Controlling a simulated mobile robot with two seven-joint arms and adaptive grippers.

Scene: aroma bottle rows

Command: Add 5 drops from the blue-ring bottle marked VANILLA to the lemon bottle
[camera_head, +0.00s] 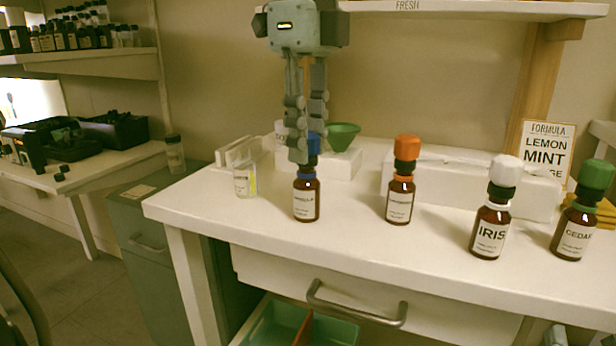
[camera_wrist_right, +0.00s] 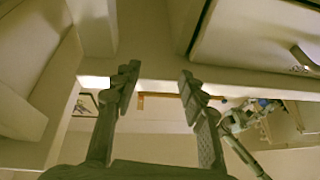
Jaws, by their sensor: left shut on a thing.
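A brown bottle with a blue cap or ring (camera_head: 306,200) stands upright on the white table; its label is too small to read surely. My left gripper (camera_head: 303,150) comes down over its top and is shut on the blue part, which its fingers partly hide. I cannot pick out a lemon bottle by label. A small clear bottle with yellow in it (camera_head: 244,181) stands left of the blue one. My right gripper (camera_wrist_right: 160,82) is open and empty in the right wrist view; it is outside the head view.
An orange-capped bottle (camera_head: 401,190), a white-capped IRIS bottle (camera_head: 491,228) and a green-capped CEDAR bottle (camera_head: 576,230) stand to the right. A green funnel (camera_head: 342,136) sits behind. An open drawer (camera_head: 262,328) lies below the tabletop.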

